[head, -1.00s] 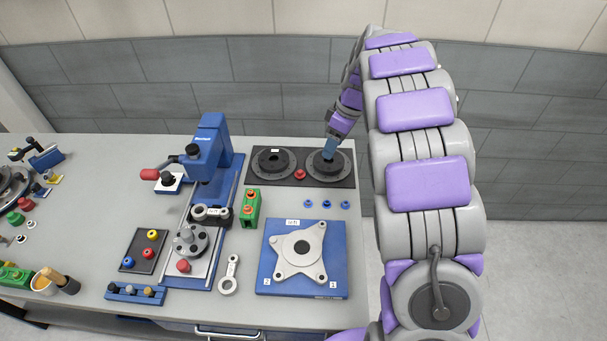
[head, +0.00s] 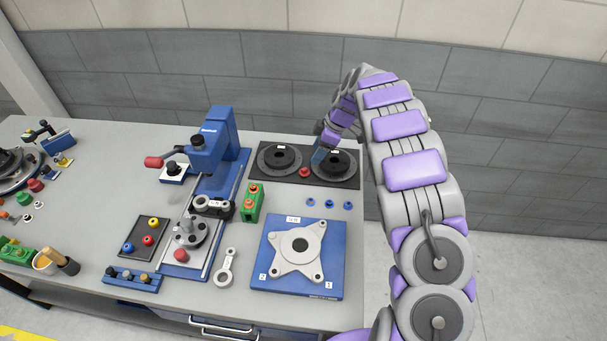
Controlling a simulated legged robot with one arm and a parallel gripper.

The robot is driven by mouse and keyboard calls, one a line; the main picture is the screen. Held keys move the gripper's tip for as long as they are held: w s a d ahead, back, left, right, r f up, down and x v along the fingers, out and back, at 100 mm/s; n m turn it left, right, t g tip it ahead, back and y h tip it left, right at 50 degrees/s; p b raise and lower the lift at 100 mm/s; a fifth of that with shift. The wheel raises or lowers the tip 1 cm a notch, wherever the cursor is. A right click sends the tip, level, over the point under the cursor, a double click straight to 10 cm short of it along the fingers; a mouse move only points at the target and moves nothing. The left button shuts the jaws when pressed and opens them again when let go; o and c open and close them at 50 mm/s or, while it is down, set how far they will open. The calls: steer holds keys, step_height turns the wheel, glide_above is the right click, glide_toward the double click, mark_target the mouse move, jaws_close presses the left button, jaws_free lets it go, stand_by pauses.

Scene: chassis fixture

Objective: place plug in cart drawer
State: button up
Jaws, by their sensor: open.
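My gripper (head: 319,156) is open at the back right of the bench, by the left edge of the right black disc fixture (head: 338,169). Its fingertips are small and partly hidden, and I see nothing held. Three small blue plug-like pieces (head: 328,203) stand in a row in front of that disc. Small yellow (head: 154,223), red (head: 148,240) and blue (head: 128,249) plug-like pieces sit on a black tray. I cannot tell which one is the task's plug. Under the bench front, drawer fronts (head: 222,327) with handles are partly cut off; I cannot tell whether they are open.
A red knob-like piece (head: 305,172) lies between the right disc and the left disc (head: 268,160). A blue plate (head: 266,283) bears a grey star-shaped part (head: 314,235). A blue press (head: 216,150) stands tall left of centre. A green block (head: 254,203) stands near it.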

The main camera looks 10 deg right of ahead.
glide_above(307, 169)
steer(key=s+d, duration=0.1)
steer(key=d, duration=0.1)
step_height(307, 169, down, 5)
steer(key=shift+s+r+b, duration=0.1)
steer(key=shift+b, duration=0.25)
steer(key=shift+a+f, duration=0.1)
steer(key=shift+f, duration=0.6)
steer(key=x, duration=0.1)
steer(key=b+x, duration=0.1)
steer(key=x, duration=0.2)
steer(key=shift+w+a+f, duration=0.25)
steer(key=shift+w+a, duration=0.05)
steer(key=shift+w, duration=0.1)
steer(key=shift+c, duration=0.2)
steer(key=shift+d, duration=0.1)
steer(key=c, duration=1)
steer(key=shift+o, duration=0.2)
